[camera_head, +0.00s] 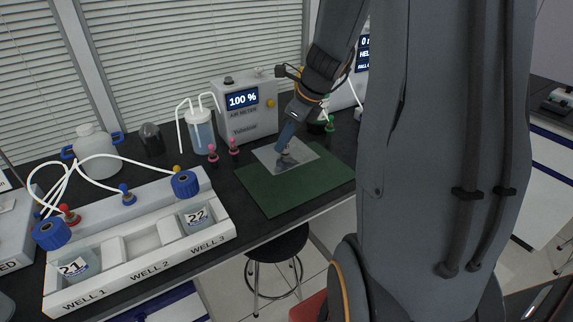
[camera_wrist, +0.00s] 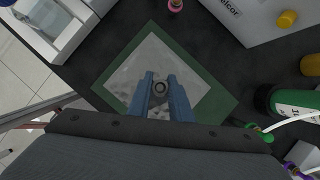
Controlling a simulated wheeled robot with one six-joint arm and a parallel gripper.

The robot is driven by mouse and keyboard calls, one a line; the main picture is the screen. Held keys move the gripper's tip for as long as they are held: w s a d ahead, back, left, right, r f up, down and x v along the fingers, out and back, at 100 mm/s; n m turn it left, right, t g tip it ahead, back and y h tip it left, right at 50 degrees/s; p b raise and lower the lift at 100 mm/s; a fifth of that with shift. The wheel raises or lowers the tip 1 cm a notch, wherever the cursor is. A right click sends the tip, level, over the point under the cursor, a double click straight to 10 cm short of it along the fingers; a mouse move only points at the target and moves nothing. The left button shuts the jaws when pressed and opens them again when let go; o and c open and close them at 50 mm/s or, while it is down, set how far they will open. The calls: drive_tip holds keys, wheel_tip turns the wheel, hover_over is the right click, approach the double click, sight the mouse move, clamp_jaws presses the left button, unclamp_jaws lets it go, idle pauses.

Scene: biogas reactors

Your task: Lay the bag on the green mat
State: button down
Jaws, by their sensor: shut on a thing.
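The bag (camera_head: 272,156) is a flat, clear grey sheet-like pouch with a small round port, over the back part of the green mat (camera_head: 278,194). In the wrist view the bag (camera_wrist: 146,62) lies within the outline of the green mat (camera_wrist: 112,97), with green showing around it. My gripper (camera_head: 284,146) points down at the bag. In the wrist view the blue fingers of my gripper (camera_wrist: 161,88) are closed around the round port. I cannot tell whether the bag touches the mat. The fingers hide part of it.
The air meter (camera_head: 247,112) stands behind the mat. Pink-topped fittings (camera_head: 234,147) and a green one (camera_head: 330,124) stand near it. A white well rack (camera_head: 140,238) with jars is at left.

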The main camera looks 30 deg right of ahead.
wheel_tip(320, 180, down, 8)
drive_tip(key=shift+f+b, duration=0.2)
drive_tip(key=shift+b, duration=0.1)
drive_tip(key=shift+f, duration=0.1)
drive_tip(key=c, duration=1.6)
unclamp_jaws()
